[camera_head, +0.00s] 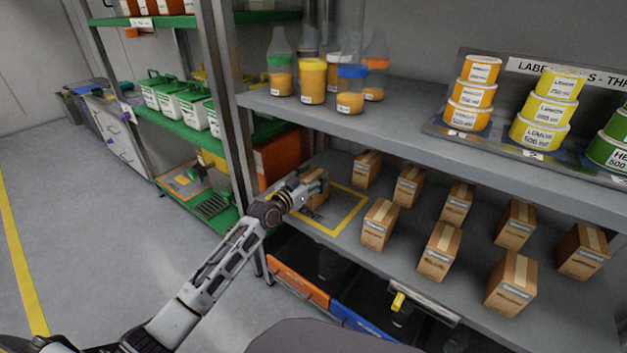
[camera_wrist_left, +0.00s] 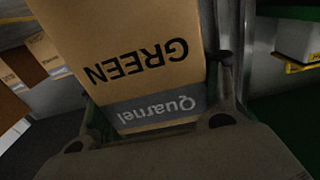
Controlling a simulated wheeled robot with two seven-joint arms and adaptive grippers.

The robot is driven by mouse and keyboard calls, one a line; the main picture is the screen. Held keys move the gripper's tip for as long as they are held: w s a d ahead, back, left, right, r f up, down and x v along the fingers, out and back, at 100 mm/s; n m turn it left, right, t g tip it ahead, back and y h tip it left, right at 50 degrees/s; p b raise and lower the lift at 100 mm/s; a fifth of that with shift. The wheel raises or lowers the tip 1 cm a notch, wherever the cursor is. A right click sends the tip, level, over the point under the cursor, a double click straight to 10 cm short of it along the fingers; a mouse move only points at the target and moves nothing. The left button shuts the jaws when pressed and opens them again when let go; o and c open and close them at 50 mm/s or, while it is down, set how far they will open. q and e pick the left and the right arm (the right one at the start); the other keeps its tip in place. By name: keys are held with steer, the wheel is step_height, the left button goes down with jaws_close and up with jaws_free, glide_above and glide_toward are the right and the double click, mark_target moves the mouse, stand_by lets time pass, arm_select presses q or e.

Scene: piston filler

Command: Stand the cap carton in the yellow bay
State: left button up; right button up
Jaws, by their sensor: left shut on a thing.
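A brown cap carton (camera_head: 316,181) is in my left gripper (camera_head: 308,190), at the back left part of the yellow bay (camera_head: 352,216), a yellow outline on the lower grey shelf. My arm and fingers partly cover the carton. I cannot tell whether its base touches the shelf. In the left wrist view the carton (camera_wrist_left: 135,45) fills the space between the fingers of my left gripper (camera_wrist_left: 155,105). Its face reads "GREEN" and "Quarnel", upside down in that view. My right gripper is not in view.
Several similar cartons (camera_head: 440,250) stand right of the bay on the same shelf. A metal post (camera_head: 228,100) stands left of the bay. The front part of the bay is clear.

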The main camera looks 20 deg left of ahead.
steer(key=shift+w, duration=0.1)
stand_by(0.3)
arm_select(q)
steer(key=o, duration=1.1)
steer(key=shift+f, duration=0.1)
steer(key=shift+o, duration=0.2)
steer(key=shift+p+v, duration=0.45)
steer(key=shift+v, duration=1.75)
steer(key=shift+s+p, duration=0.65)
steer(key=shift+s, duration=0.6)
steer(key=p, duration=0.1)
glide_toward(305, 182)
steer(key=x, duration=0.2)
steer(key=shift+w+f, duration=0.25)
steer(key=shift+w, duration=0.05)
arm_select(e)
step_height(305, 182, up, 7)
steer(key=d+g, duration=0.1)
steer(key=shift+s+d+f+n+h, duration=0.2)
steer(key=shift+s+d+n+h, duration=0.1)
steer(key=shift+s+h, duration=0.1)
